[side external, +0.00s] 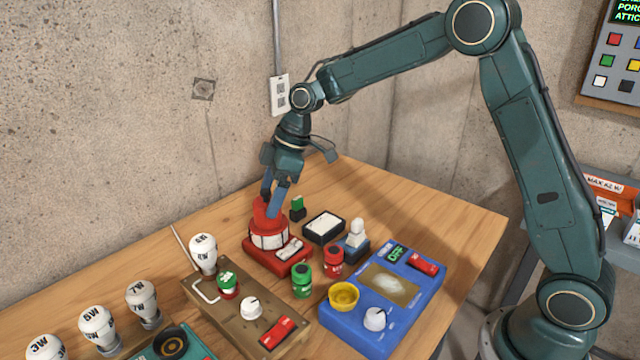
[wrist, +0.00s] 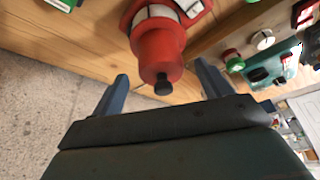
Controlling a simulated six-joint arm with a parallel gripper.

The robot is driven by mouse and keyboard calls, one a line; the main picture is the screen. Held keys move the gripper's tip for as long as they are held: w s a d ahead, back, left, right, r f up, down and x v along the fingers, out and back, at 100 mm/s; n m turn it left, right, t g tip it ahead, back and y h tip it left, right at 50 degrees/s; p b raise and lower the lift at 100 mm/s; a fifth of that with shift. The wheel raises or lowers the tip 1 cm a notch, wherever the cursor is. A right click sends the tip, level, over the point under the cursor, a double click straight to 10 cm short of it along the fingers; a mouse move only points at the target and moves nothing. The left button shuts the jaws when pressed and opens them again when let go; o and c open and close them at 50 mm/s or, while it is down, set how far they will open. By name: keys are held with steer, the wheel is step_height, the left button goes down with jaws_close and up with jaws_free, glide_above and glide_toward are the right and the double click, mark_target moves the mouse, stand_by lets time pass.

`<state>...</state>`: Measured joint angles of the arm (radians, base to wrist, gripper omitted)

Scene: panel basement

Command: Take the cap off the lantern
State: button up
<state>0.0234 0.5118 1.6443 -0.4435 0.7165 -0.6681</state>
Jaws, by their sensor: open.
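The lantern (side external: 268,241) stands on a red base on the wooden table, with white panels around its body. Its red cap (wrist: 158,48) is on top, with a small black knob (wrist: 163,86) pointing towards the wrist camera. My gripper (side external: 271,204) is directly above the lantern, pointing down, with its blue fingers at the cap. In the wrist view my gripper (wrist: 162,74) is open, with one finger on each side of the cap and a visible gap to each. In the side view the fingers partly hide the cap.
Close around the lantern are a green jar (side external: 302,281), a red jar (side external: 333,262), a black-framed tray (side external: 323,227) and a wooden box (side external: 223,305) with a knob and bulb. A blue device (side external: 345,325) stands front right. The concrete wall (side external: 120,120) is behind.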

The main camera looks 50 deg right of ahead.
mark_target(269, 198)
steer(key=shift+x, duration=1.9)
steer(key=c, duration=1)
